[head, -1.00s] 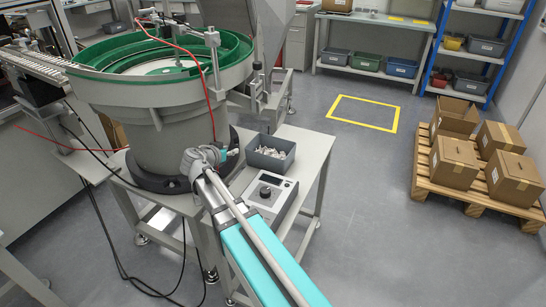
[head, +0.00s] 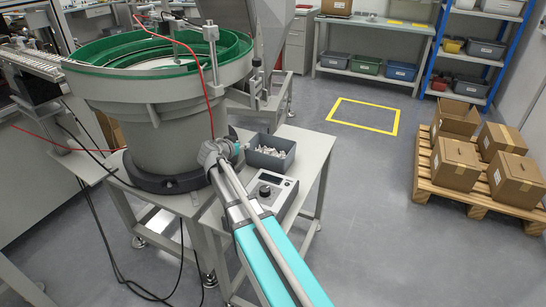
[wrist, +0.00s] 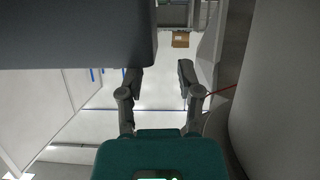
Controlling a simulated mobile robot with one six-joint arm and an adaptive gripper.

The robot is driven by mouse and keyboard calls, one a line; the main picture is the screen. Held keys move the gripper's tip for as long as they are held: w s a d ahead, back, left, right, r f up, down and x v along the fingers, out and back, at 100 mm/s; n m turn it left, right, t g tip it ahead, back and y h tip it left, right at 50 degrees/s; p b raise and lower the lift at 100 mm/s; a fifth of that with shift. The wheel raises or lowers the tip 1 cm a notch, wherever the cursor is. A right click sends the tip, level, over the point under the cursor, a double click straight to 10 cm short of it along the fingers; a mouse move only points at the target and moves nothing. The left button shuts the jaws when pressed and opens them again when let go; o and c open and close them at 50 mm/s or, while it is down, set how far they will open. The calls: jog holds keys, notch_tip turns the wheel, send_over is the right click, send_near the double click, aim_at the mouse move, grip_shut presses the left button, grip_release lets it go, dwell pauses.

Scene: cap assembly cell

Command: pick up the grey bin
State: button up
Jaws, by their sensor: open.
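The grey bin (head: 270,155) stands on the light grey table, holding small pale parts. In the head view, the end of my arm with my gripper (head: 236,152) is just left of the bin, between it and the bowl feeder. The fingers are too small to make out there. In the wrist view, my gripper (wrist: 160,80) has its two fingers spread, with nothing between them. A large dark grey surface (wrist: 75,38) fills the upper left of that view, close to the fingers. It looks like the bin's side, but I cannot be sure.
The bowl feeder (head: 165,125) rises close on the left, with a red cable hanging by it. A control box (head: 266,194) sits on the table (head: 312,150) in front of the bin. Cartons on a pallet (head: 480,202) stand far right. The floor between is clear.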

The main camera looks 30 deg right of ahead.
aim_at(249, 142)
jog(key=shift+s+d+b+x, duration=0.1)
jog(key=shift+b+x, duration=0.35)
jog(key=shift+x, duration=0.85)
jog(key=shift+s+d+b+x, duration=0.15)
jog(key=shift+b+x, duration=0.25)
jog(key=shift+x, duration=0.9)
jog(key=shift+r, duration=0.15)
jog(key=shift+c, duration=0.3)
grip_shut()
